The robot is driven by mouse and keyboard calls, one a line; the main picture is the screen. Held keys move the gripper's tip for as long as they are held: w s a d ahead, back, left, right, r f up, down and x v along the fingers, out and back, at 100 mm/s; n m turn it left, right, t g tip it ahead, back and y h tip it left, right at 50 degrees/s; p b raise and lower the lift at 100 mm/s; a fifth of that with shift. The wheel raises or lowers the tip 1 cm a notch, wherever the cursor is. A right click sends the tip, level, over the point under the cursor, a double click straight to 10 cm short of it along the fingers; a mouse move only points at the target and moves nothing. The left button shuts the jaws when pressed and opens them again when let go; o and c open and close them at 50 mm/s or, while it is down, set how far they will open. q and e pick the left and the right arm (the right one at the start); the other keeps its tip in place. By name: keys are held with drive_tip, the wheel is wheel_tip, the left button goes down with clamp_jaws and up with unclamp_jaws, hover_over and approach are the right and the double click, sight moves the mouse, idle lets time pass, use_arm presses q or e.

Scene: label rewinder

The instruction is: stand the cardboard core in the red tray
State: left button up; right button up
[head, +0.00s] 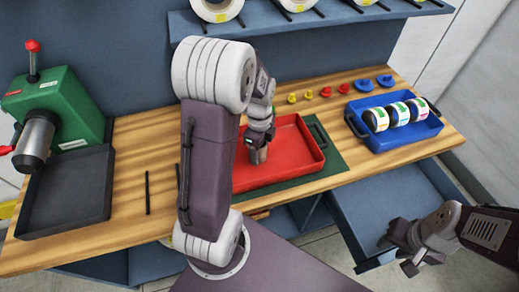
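The red tray (300,150) lies on a green mat at the middle of the wooden bench. My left arm crosses in front of its left side. My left gripper (260,137) points down over the tray's left part. A short brown cylinder, the cardboard core (258,155), shows at its fingertips, roughly upright. The gripper seems shut on it. I cannot tell whether the core's lower end touches the tray floor. My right gripper (396,256) is open and empty, low at the right, in front of the bench by an open drawer.
A blue tray (434,127) with three label rolls stands at the right. Small yellow, red and blue pieces (326,92) line the back. A green machine (70,110) and black tray (95,190) stand at the left. A thin black rod (148,192) lies nearby.

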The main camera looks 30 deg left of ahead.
use_arm(q)
wheel_tip(320, 180, up, 12)
drive_tip(key=p, duration=0.2)
drive_tip(key=shift+r+p, duration=0.2)
drive_tip(key=shift+p, duration=0.1)
